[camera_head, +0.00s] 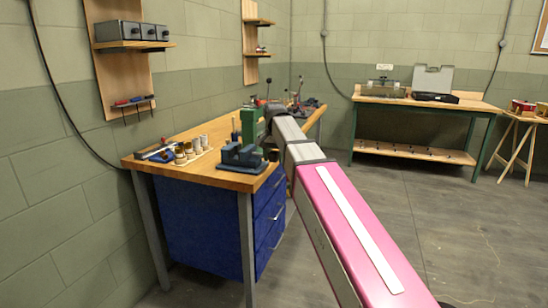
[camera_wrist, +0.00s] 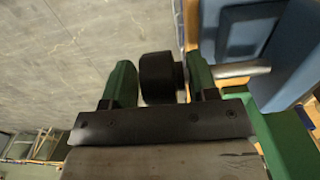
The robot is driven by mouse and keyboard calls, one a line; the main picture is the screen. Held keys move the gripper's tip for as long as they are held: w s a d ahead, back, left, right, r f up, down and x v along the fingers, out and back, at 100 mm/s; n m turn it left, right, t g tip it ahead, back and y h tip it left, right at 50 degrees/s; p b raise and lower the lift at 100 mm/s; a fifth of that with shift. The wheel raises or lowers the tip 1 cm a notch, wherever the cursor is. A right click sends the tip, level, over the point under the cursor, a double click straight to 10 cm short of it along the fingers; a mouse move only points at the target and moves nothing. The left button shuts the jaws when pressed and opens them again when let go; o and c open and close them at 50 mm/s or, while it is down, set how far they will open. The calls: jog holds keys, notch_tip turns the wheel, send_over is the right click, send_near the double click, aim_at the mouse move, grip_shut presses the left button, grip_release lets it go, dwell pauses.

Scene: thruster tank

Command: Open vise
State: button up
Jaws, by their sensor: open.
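The blue vise (camera_head: 240,157) sits on the front right corner of the wooden workbench. In the wrist view, part of its blue body (camera_wrist: 252,28) shows at the upper right, with a silver rod (camera_wrist: 243,71) beside the right finger. My gripper (camera_wrist: 160,84) is open, with green fingers. A black round knob (camera_wrist: 158,78) appears between the fingers, close to both; I cannot tell whether either finger touches it. In the head view, my arm reaches over the bench's right side, and my fingertips cannot be made out.
Small bottles (camera_head: 186,151) and tools stand left of the vise on the workbench (camera_head: 215,176). A green machine (camera_head: 249,126) stands behind it, close to my arm. Blue drawers (camera_head: 271,215) are below. The floor (camera_head: 440,215) on the right is clear.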

jog(key=c, duration=0.8)
jog(key=shift+o, duration=0.2)
jog(key=shift+s, duration=0.1)
